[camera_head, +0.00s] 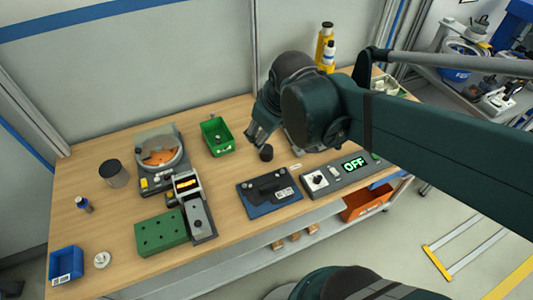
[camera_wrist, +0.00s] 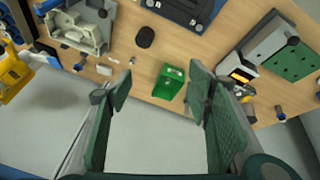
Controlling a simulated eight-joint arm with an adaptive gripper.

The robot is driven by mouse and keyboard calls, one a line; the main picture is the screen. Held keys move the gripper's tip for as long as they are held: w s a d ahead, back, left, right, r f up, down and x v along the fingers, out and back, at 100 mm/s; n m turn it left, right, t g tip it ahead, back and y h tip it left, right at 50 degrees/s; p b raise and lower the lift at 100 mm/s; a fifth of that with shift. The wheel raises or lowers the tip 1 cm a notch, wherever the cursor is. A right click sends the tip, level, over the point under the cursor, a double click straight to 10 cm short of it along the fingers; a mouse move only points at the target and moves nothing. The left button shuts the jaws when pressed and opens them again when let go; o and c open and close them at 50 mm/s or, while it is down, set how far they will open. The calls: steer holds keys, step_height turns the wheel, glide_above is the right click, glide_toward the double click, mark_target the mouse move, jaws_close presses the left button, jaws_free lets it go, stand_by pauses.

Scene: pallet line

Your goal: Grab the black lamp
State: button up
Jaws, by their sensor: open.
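A small black round object (camera_head: 266,153) stands on the wooden table, just below my gripper in the head view. It is the thing most like the black lamp, but its details are too small to make out. In the wrist view it shows as a dark oval (camera_wrist: 145,37), beyond my fingertips and up from the middle. My gripper (camera_head: 256,137) is above the table near the back, between the green bin and the black object. In the wrist view my gripper (camera_wrist: 158,92) has its fingers spread wide with nothing between them.
An open green bin (camera_head: 217,136) stands left of the black object. A dark blue board (camera_head: 270,193) and a control box reading OFF (camera_head: 342,176) lie toward the front edge. Bare wood surrounds the black object.

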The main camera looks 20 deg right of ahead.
steer(key=w+d+f+n+g, duration=0.3)
steer(key=w+f+n, duration=0.3)
steer(key=w+f, duration=0.2)
steer(key=n+g, duration=0.2)
steer(key=n, duration=0.3)
glide_above(266, 148)
steer(key=f, duration=1.1)
steer(key=shift+s+f+b, duration=0.15)
steer(key=shift+s+b, duration=0.15)
steer(key=shift+b, duration=0.1)
steer(key=shift+w+d+f+n, duration=0.1)
steer(key=shift+f+n, duration=0.1)
steer(key=shift+f, duration=0.15)
steer(key=shift+w+d+f+n, duration=0.1)
steer(key=shift+f+n, duration=0.1)
steer(key=shift+f, duration=0.15)
steer(key=shift+s, duration=0.1)
steer(key=shift+f, duration=0.1)
steer(key=shift+f, duration=1.2)
steer(key=shift+a+f+b, duration=0.15)
steer(key=shift+f, duration=1.15)
steer(key=shift+a+f+b, duration=0.1)
steer(key=shift+f+b, duration=0.05)
steer(key=shift+f, duration=1.15)
steer(key=shift+c, duration=0.2)
